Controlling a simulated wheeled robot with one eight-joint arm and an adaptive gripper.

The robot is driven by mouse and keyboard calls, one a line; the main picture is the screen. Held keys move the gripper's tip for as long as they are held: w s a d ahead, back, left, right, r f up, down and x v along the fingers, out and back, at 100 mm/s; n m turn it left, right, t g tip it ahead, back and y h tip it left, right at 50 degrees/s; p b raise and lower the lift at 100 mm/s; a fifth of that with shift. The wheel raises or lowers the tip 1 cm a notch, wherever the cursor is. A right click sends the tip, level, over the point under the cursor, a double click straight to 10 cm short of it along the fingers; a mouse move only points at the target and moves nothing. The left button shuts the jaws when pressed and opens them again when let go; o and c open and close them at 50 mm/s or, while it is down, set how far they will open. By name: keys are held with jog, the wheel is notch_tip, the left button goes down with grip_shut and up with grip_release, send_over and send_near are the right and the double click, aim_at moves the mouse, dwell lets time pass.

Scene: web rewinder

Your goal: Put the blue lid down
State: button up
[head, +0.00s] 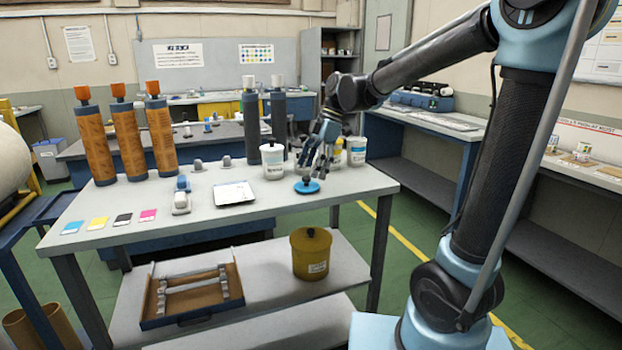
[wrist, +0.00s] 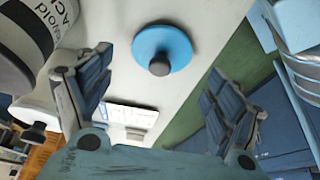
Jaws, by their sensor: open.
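The blue lid (head: 307,187) is a round disc with a dark knob. It lies flat on the light grey table (head: 340,184), near its right end. In the wrist view the blue lid (wrist: 178,47) shows ahead of the spread fingers, with clear space around it. My gripper (head: 318,160) is just above the lid, fingers apart and empty. In the wrist view my gripper (wrist: 160,110) has its two fingers wide on either side, and neither touches the lid.
White tubs (head: 272,160) and (head: 356,151) stand on the table close to my gripper. A tablet-like panel (head: 234,194) and colour cards (head: 97,223) lie to the left. Tall orange rolls (head: 126,140) stand at the back left. A yellow canister (head: 311,257) sits on the shelf below.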

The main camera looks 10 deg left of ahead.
jog(key=v, duration=0.8)
jog(key=s+d+f+m+t, duration=0.1)
jog(key=s+d+f+m, duration=0.1)
jog(key=d+f+m, duration=0.3)
jog(key=s+d+f+m+t+h, duration=0.1)
jog(key=s+d+m, duration=0.15)
jog(key=d, duration=0.45)
jog(key=s+d+f+m+t, duration=0.1)
jog(key=s+d+f+m, duration=0.1)
jog(key=d+m, duration=0.3)
jog(key=s+d+f+m+h, duration=0.1)
jog(key=s+d+f+m, duration=0.4)
jog(key=d+f, duration=0.2)
jog(key=s+d+f+m+t+h, duration=0.1)
jog(key=s+d+f+m+h, duration=0.1)
jog(key=s+d+f+m, duration=0.4)
notch_tip(320, 180, down, 2)
jog(key=shift+s+d+f+t, duration=0.2)
jog(key=shift+d+t, duration=0.1)
jog(key=shift+d, duration=0.95)
jog(key=shift+m, duration=0.25)
jog(key=shift+w+f, duration=0.2)
jog(key=shift+w, duration=0.2)
